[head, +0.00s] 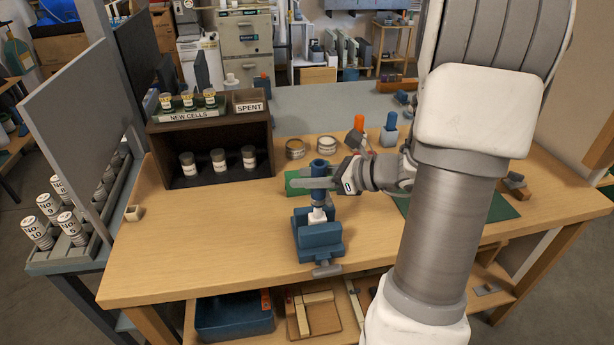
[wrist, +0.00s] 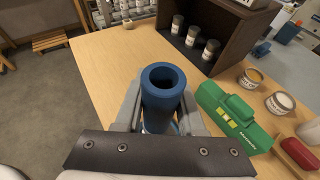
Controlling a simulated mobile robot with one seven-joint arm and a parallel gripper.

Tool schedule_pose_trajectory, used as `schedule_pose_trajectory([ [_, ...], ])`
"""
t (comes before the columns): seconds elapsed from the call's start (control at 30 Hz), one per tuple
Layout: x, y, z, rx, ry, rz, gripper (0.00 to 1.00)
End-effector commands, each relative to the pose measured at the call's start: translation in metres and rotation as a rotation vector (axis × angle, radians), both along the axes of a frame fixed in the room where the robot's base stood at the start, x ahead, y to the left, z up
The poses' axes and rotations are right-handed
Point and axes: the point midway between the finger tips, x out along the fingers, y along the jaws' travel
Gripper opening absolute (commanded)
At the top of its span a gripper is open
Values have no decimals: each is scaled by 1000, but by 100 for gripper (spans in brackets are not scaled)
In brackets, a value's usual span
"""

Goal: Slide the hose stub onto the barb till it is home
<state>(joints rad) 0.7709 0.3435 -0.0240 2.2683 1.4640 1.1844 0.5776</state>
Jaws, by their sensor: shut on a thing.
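The blue hose stub (head: 319,168) stands upright in the head view. It also shows in the wrist view (wrist: 163,82), with its open top end facing the camera. My gripper (head: 320,184) is shut on the hose stub, with one grey finger on each side of it. Below is the pale barb (head: 317,216), upright in a blue vise (head: 318,240). The stub's lower end is right above or around the barb's top; I cannot tell how far it is on. In the wrist view the stub and my gripper (wrist: 161,108) hide the barb.
A green case (wrist: 232,118) lies close beside my gripper, with open tins (head: 327,145) behind it. A dark shelf box (head: 215,150) with several cells stands at the back left.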

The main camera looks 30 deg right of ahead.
Motion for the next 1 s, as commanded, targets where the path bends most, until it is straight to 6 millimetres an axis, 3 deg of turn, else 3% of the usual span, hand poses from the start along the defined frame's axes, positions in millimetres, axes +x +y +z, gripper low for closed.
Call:
schedule_pose_trajectory([
  [1.0,0,0,-25,0,0,0,0],
])
